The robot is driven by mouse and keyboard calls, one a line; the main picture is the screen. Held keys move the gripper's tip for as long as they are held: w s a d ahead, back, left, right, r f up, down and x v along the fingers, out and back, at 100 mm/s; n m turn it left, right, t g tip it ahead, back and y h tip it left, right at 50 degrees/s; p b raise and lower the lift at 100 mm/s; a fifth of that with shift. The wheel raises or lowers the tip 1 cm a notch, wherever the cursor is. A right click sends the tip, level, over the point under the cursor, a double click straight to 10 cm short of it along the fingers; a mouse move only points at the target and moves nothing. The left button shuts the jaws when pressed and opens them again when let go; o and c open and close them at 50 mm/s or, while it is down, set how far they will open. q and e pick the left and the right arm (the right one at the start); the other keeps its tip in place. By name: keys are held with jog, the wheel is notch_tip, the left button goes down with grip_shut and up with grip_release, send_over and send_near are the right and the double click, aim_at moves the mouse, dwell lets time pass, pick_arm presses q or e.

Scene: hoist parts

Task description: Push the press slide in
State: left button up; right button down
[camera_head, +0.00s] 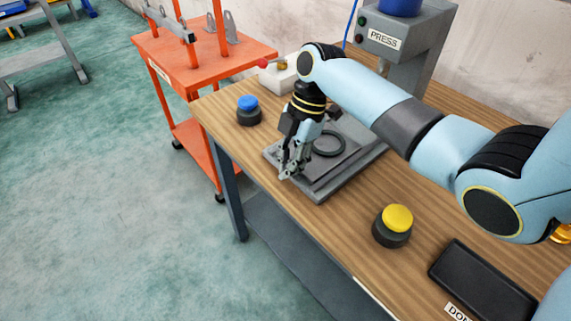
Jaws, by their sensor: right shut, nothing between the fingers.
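The grey press (405,50) with its PRESS label stands at the back of the wooden bench. Its grey slide plate (318,185) lies on the bench in front of it, toward the front edge, with a dark ring (329,144) on top. My right gripper (288,174) points down at the plate's front left end, its fingers shut and empty. I cannot tell whether the fingertips touch the plate. My right arm hides part of the press's lower body and the plate's far end. My left gripper is not in view.
A blue button (248,104) stands left of the plate and a yellow button (397,218) right of it. A black tray (482,284) lies at the near right of the bench. An orange cart (200,75) stands beyond the bench's left end. Open floor lies left.

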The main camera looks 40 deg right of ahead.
aim_at(315, 155)
jog(key=shift+d, duration=0.3)
jog(key=d, duration=0.5)
jog(key=d+b, duration=0.1)
jog(key=d, duration=0.2)
jog(key=shift+w+d, duration=0.25)
jog(key=shift+w, duration=0.1)
jog(key=shift+a, duration=0.1)
